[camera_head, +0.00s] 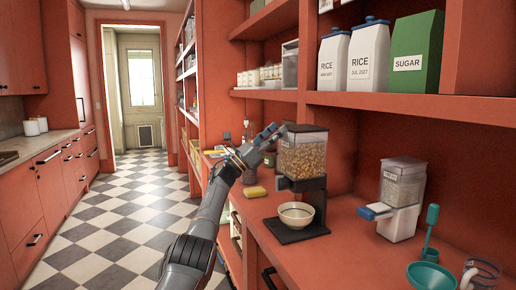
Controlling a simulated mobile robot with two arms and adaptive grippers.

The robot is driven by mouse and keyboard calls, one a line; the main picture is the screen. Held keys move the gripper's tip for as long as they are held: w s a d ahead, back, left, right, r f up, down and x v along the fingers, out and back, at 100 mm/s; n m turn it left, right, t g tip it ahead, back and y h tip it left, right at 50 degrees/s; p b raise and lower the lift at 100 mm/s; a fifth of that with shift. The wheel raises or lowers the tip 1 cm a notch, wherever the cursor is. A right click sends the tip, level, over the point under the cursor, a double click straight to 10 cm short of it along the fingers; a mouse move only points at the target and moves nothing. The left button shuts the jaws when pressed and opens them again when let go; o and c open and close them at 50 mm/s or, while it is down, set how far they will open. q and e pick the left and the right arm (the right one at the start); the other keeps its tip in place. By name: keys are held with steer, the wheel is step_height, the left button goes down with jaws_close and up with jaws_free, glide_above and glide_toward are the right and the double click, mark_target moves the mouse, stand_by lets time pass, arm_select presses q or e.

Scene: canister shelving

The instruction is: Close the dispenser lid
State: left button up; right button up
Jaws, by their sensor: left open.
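The dispenser (303,158) stands on the red counter, a clear hopper full of brown grain or cereal on a black stand. A dark band (307,128) runs along its top; I cannot tell whether this is the lid or the rim, nor how far open the lid is. A white bowl (296,214) sits on the stand's base under the hopper. My left gripper (256,146) is open, just left of the hopper's upper part, with one finger close to its top left edge. I cannot tell whether they touch. My right gripper is not in view.
A second, smaller dispenser (402,190) with a blue-tipped spout stands to the right, near a teal scoop (431,225), a teal bowl (430,276) and a glass mug (481,274). A yellow sponge (255,192) lies left of the stand. A shelf (400,101) with canisters overhangs the counter.

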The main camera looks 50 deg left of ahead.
arm_select(q)
steer(key=v, duration=1)
steer(key=shift+s+f, duration=0.2)
stand_by(0.4)
